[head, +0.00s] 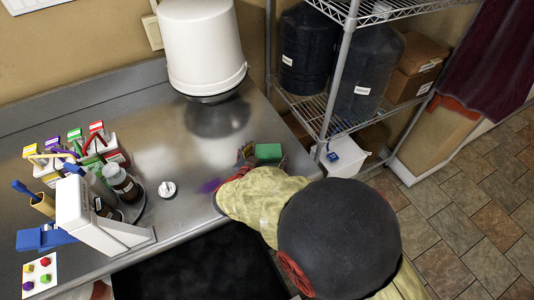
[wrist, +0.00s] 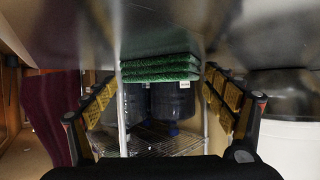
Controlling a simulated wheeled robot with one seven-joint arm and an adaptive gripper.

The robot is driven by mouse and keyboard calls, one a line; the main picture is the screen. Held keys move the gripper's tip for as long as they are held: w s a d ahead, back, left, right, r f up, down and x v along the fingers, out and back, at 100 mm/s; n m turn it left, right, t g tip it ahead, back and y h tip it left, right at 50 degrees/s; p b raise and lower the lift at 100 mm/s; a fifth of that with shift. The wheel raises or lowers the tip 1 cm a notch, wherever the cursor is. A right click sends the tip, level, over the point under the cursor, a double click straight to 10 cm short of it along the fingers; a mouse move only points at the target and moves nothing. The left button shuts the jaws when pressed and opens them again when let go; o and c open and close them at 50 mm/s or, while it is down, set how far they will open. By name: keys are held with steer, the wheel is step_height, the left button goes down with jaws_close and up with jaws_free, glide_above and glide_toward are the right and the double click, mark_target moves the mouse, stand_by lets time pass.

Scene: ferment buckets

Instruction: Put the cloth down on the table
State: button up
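The cloth (wrist: 160,69) is a green, textured, folded stack with several layers. In the wrist view it lies against the steel table's surface, which shows along the top of that picture. In the head view the cloth (head: 268,152) is at the right edge of the steel table (head: 185,150). My gripper (wrist: 161,80) has its two yellow-padded fingers spread wide, one tip at each end of the cloth. My gripper also shows beside the cloth in the head view (head: 264,158), partly hidden by my arm. The frames do not settle whether the fingertips press on the cloth.
A white bucket (head: 202,50) stands at the back of the table. A rack of bottles (head: 122,183) and a white knob-like item (head: 167,189) are at the left. A wire shelf (head: 318,106) with dark containers (head: 370,70) stands beyond the table's right edge.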

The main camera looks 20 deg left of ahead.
steer(key=shift+o, duration=1.1)
steer(key=shift+s+r, duration=0.15)
steer(key=shift+r, duration=0.05)
steer(key=p+v, duration=0.4)
steer(key=v, duration=0.7)
steer(key=shift+s+r, duration=0.15)
steer(key=shift+s, duration=0.15)
